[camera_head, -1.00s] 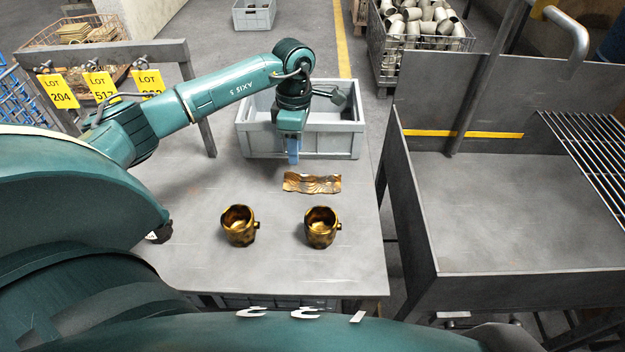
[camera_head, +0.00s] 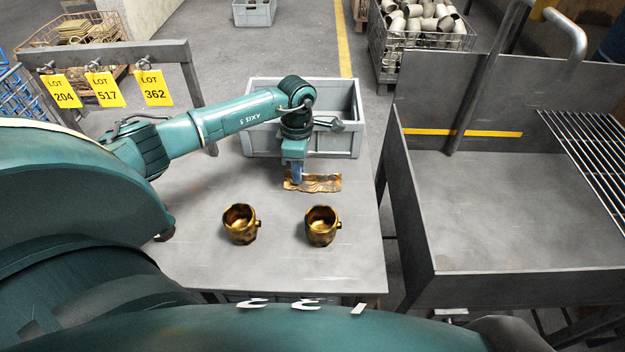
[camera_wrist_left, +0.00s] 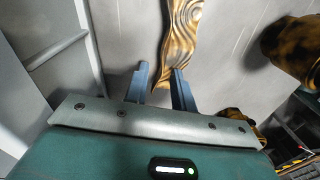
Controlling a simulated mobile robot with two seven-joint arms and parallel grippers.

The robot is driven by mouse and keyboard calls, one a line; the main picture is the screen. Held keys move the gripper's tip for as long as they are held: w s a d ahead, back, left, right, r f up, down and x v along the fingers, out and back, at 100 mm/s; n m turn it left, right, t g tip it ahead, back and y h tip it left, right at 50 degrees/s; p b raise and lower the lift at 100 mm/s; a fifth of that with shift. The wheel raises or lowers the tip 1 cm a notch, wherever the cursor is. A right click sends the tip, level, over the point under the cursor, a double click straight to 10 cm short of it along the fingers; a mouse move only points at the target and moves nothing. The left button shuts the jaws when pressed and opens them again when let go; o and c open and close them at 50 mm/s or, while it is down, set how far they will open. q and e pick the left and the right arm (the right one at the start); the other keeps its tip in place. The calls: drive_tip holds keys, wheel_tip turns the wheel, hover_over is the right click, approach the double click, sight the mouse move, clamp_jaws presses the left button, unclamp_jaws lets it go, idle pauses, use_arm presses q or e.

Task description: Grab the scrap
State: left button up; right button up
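The scrap (camera_head: 318,183) is a wavy, copper-brown strip lying flat on the grey table, in front of the grey bin. My left gripper (camera_head: 297,177) is pointing down at the strip's left end. In the left wrist view, the scrap (camera_wrist_left: 180,42) runs up from between the two blue fingers of the left gripper (camera_wrist_left: 161,75). The fingers are spread apart, with a gap on both sides of the strip's near end. Whether they touch it cannot be told. My right gripper is not in view.
Two brass-coloured cup-like parts (camera_head: 241,224) (camera_head: 321,226) stand on the table (camera_head: 345,268) nearer to me. The grey bin (camera_head: 340,145) stands behind the scrap. A metal bench with raised walls (camera_head: 510,210) is on the right. Yellow lot tags hang from a rail (camera_head: 110,52) on the left.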

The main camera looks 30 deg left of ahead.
use_arm(q)
clamp_jaws()
